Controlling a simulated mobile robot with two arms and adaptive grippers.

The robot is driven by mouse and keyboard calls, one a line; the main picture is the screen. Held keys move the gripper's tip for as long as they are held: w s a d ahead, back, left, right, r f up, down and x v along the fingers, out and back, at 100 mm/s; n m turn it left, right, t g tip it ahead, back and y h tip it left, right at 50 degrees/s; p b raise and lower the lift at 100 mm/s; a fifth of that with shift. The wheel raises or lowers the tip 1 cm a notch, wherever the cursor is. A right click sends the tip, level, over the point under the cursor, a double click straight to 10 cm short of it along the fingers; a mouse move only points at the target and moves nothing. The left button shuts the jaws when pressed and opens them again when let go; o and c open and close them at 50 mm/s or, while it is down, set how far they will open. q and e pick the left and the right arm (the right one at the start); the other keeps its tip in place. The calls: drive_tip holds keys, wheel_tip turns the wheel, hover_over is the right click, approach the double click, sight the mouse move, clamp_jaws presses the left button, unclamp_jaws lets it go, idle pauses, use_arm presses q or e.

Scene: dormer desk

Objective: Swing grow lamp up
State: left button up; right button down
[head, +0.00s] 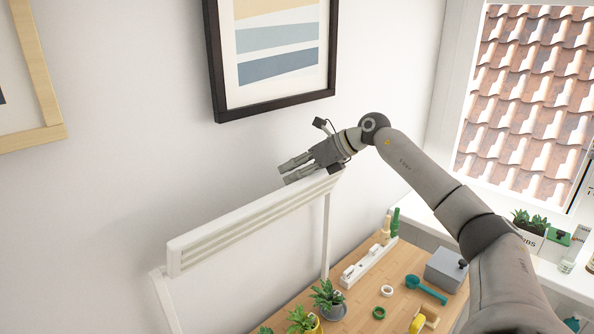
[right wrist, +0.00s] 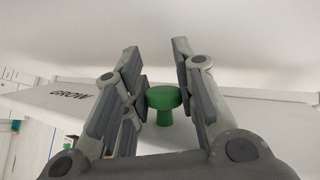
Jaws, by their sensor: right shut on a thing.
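The white grow lamp (head: 250,226) is a long slatted bar on thin white legs, standing above the back of the desk in the head view. My right gripper (head: 288,172) is at the far right end of the bar, just above its top edge. In the right wrist view the lamp's white panel (right wrist: 68,98) carries the word GROW. A green knob (right wrist: 164,98) stands on it between the fingers of my right gripper (right wrist: 166,92), which is shut on the knob. In the head view the knob is hidden. My left gripper is in neither view.
The wooden desk (head: 289,311) below holds potted succulents (head: 326,293), a white rail-like object (head: 367,262), a grey box (head: 446,270) and a teal scoop (head: 425,289). A dark-framed picture (head: 217,62) hangs on the wall above the lamp. A window sill is at the right.

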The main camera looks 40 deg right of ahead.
drive_tip(key=shift+a+f, duration=0.2)
drive_tip(key=shift+f, duration=0.3)
drive_tip(key=c, duration=1.4)
unclamp_jaws()
drive_tip(key=shift+w, duration=0.15)
drive_tip(key=shift+c, duration=0.2)
drive_tip(key=shift+o, duration=1.3)
drive_tip(key=shift+w+f, duration=0.15)
drive_tip(key=shift+w, duration=0.6)
drive_tip(key=shift+s+d+r, duration=0.2)
drive_tip(key=shift+s+r, duration=0.05)
drive_tip(key=shift+s, duration=0.15)
drive_tip(key=v, duration=1.1)
drive_tip(key=shift+d, duration=0.2)
drive_tip(key=shift+w+r, duration=0.1)
